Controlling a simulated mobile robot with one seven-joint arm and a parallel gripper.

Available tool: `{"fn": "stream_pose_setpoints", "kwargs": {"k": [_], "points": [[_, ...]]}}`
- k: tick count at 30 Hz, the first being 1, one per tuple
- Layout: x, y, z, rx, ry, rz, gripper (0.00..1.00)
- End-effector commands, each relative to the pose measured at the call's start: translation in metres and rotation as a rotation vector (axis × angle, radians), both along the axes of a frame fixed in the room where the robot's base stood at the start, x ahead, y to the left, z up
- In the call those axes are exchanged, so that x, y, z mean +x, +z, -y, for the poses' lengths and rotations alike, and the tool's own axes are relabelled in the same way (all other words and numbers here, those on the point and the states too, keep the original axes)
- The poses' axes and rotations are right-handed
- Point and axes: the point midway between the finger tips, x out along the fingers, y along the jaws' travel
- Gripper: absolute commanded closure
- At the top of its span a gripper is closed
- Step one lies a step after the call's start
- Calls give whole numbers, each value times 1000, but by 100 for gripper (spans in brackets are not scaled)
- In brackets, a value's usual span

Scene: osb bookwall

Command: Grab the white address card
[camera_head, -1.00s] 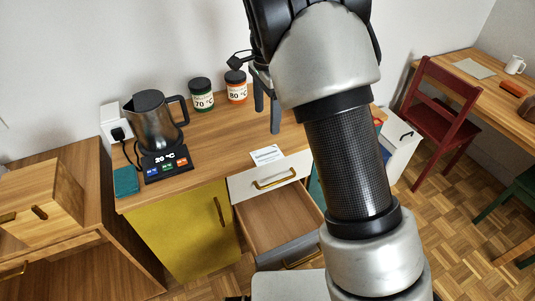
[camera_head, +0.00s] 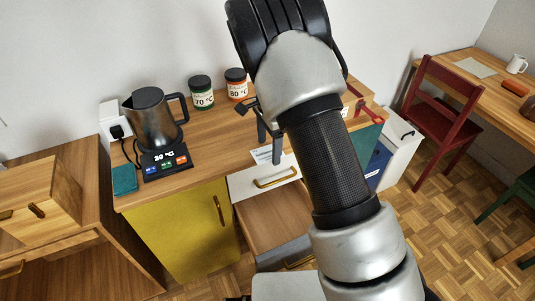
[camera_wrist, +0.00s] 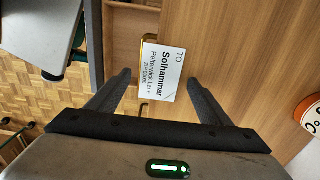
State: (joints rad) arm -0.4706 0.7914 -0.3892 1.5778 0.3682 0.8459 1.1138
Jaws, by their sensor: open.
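The white address card (camera_head: 264,155) lies flat on the wooden counter near its front edge, above the white drawer front. In the wrist view the card (camera_wrist: 160,73) shows printed text reading "TO Solhammar" and an address, and sits between and just beyond my fingertips. My gripper (camera_wrist: 158,86) is open and empty, with one finger on each side of the card. In the head view my gripper (camera_head: 269,145) points down over the counter beside the card, and one finger partly covers it. I cannot tell the exact height of the fingertips above the counter.
An open drawer (camera_head: 275,215) juts out below the counter. A kettle (camera_head: 152,120) on its base stands to the left, with a green-labelled jar (camera_head: 202,93) and an orange-labelled jar (camera_head: 236,85) behind. A red item (camera_head: 368,108) lies on the right.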

Motion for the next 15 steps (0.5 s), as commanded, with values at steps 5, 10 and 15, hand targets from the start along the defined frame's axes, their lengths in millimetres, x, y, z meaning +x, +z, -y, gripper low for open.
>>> {"fn": "stream_pose_setpoints", "kwargs": {"k": [5,10,15], "points": [[0,0,0,1,0,2,27],[0,0,0,0,0,1,51],[0,0,0,0,0,1,71]]}}
